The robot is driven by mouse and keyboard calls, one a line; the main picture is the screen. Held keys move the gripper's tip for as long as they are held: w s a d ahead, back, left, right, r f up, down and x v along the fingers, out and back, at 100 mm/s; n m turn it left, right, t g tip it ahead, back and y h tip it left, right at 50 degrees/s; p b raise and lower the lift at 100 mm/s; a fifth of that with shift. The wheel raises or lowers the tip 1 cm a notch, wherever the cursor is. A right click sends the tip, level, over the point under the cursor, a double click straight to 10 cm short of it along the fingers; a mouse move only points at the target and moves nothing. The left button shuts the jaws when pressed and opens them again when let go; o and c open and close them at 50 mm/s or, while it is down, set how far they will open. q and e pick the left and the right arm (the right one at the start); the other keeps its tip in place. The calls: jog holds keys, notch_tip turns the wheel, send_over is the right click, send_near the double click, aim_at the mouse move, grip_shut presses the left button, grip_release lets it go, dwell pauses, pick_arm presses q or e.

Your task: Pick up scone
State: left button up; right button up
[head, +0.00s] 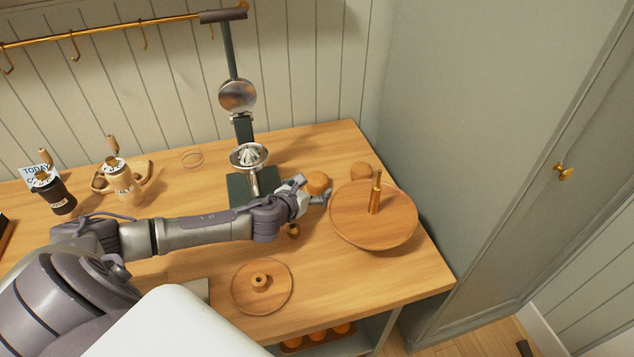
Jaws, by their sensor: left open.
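My left arm reaches in from the left, low over the counter. My right gripper is not in view.
The wooden counter (395,283) holds a tall juicer press (248,156) behind the gripper. A round wooden lid (262,302) lies in front. The wooden stand has an upright handle (376,193). A grey cabinet (480,120) borders the right.

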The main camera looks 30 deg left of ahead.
aim_at(317, 182)
pick_arm(q)
jog(key=x, duration=0.5)
jog(key=shift+s+a+f, duration=0.1)
jog(key=shift+f, duration=0.05)
jog(key=c, duration=1.2)
jog(key=shift+c, duration=0.3)
